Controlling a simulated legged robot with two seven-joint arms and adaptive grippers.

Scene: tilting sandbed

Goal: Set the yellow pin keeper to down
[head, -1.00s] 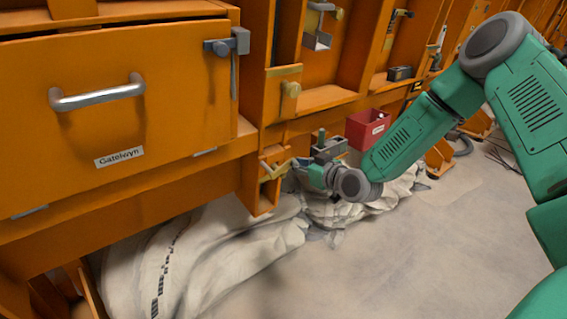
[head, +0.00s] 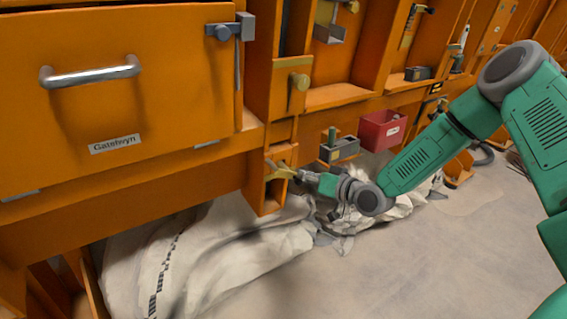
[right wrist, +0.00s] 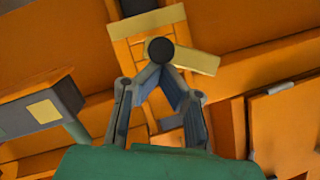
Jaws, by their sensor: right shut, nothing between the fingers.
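The yellow pin keeper (head: 283,173) is on the low orange post in the head view, lying roughly sideways. In the right wrist view the yellow bar (right wrist: 196,55) points right, tilted slightly down, beside a dark round end (right wrist: 160,50). My right gripper (head: 298,175) is at the keeper's right end in the head view. In the right wrist view its fingers (right wrist: 157,68) close together at the dark round end, with nothing between them. The fingertips hide part of the keeper, and I cannot tell whether they touch it. My left gripper is out of view.
A grey block holder (head: 340,150) and a red bin (head: 383,130) are to the right of the gripper. A drawer front with a silver handle (head: 90,72) is at left. Pale cloth (head: 220,245) lies below; open floor is at right.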

